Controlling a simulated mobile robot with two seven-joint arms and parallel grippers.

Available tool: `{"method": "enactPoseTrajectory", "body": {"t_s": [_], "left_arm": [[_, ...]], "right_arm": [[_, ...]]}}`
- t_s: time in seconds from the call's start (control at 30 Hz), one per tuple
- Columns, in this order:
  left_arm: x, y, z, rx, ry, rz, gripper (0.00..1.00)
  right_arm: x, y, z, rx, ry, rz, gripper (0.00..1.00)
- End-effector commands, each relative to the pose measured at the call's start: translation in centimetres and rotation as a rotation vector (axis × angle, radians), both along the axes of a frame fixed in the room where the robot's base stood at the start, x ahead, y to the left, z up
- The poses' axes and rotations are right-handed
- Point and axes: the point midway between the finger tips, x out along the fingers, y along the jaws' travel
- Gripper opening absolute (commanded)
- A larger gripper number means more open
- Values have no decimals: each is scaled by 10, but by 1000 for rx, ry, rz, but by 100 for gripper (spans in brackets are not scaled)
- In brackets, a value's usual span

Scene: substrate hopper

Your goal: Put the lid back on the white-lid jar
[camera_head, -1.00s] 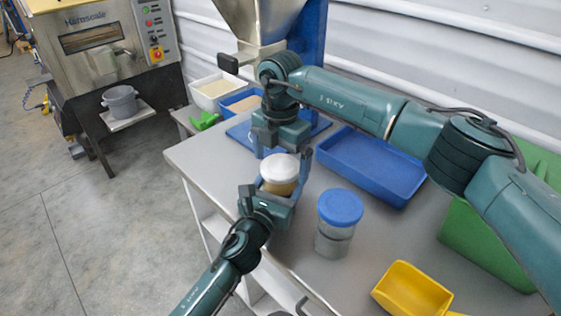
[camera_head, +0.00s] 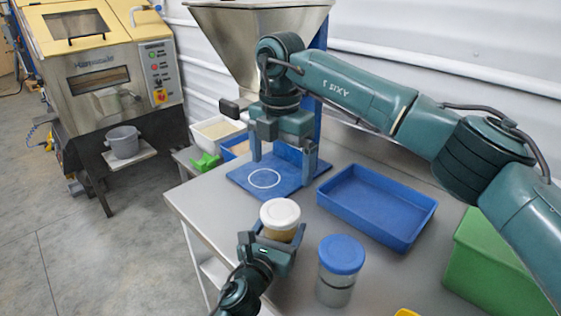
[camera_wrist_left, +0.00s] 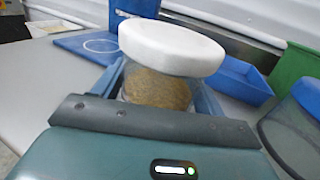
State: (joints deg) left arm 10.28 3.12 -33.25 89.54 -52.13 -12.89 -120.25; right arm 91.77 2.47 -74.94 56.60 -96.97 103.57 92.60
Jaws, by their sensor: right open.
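The white-lid jar (camera_head: 281,232) holds brown material and stands upright in my left gripper (camera_head: 270,247). In the left wrist view, the fingers lie on both sides of the jar (camera_wrist_left: 155,90). The white lid (camera_head: 280,212) sits on the jar's mouth, and it also shows large in the left wrist view (camera_wrist_left: 172,46). I cannot tell whether it is tightened. My right gripper (camera_head: 283,165) is open and empty, above and behind the lid and clear of it, with its fingers pointing down.
A blue-lid jar (camera_head: 340,268) stands right of the held jar. A blue tray (camera_head: 415,222), a green bin (camera_head: 490,258) and the hopper's blue base (camera_head: 240,177) with a white ring surround the workspace. Bare grey table lies between them.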

Motion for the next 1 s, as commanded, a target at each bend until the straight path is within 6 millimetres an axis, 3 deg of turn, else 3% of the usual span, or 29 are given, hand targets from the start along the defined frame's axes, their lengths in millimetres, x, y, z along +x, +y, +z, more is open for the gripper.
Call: {"method": "enactPoseTrajectory", "body": {"t_s": [0.27, 0.57, 0.77, 1.0], "left_arm": [[0, 0, 0, 0, 0, 0, 95], [-3, 2, 0, 1, 1, 0, 95], [-31, 13, -1, 2, 2, 0, 95], [-82, 33, -2, 1, 2, -2, 95]], "right_arm": [[0, 0, 0, 0, 0, 0, 100], [0, 0, 0, 0, 0, 0, 100], [0, 0, 0, 0, 0, 0, 100], [0, 0, -3, 0, 0, 0, 100]]}}
